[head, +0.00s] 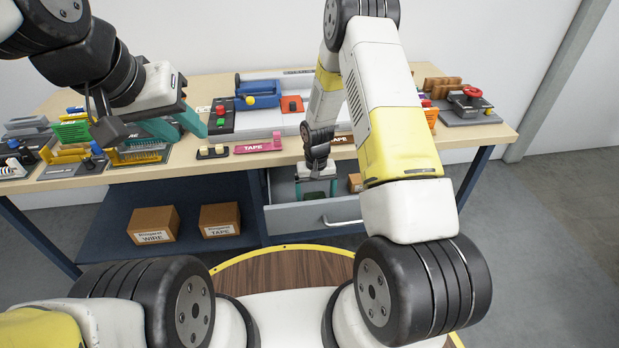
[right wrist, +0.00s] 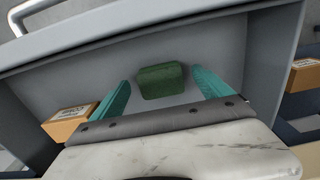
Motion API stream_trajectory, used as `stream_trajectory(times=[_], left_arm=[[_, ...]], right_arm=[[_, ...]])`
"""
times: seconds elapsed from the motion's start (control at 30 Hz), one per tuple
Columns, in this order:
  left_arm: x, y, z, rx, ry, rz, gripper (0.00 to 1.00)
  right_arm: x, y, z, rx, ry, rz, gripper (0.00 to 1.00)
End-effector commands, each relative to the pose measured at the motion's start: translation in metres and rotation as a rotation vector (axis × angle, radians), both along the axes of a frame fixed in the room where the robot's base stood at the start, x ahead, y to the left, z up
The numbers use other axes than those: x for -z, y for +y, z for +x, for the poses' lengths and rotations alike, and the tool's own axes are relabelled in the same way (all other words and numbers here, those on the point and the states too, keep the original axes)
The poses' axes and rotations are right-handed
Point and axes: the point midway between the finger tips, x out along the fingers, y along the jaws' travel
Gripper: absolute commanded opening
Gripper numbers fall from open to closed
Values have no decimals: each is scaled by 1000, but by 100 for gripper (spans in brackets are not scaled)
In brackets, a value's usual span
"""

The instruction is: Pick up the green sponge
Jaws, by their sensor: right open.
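The green sponge (right wrist: 161,80) is a small dark green block lying on the grey floor of the open drawer (head: 290,219), seen in the right wrist view. My right gripper (head: 316,190) reaches down into the drawer. In the right wrist view its two teal fingers (right wrist: 162,95) are spread apart, with the sponge ahead of them and between their lines, not gripped. In the head view the gripper mostly hides the sponge. My left gripper (head: 178,128) is over the left part of the bench, its teal fingers apart and nothing seen between them.
A small cardboard box (head: 355,182) sits in the drawer's right side. The drawer walls close in around the right gripper. Cardboard boxes marked wire (head: 152,225) and tape (head: 220,220) stand on the lower shelf. The bench top (head: 210,85) holds tools, a pink tape label and switches.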

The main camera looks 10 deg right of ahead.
Motion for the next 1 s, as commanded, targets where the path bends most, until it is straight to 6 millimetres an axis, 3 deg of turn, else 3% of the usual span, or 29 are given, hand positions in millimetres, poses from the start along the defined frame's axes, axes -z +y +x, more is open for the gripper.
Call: stream_trajectory(times=[0.33,0.6,0.67,1.0], left_arm=[[0,0,0,0,0,0,36],[0,0,0,0,0,0,36],[0,0,0,0,0,0,36],[0,0,0,0,0,0,36]], right_arm=[[9,0,0,-1,0,0,87],[9,0,0,-1,0,0,34],[9,0,0,-1,0,0,25],[0,0,1,0,-3,1,24]])
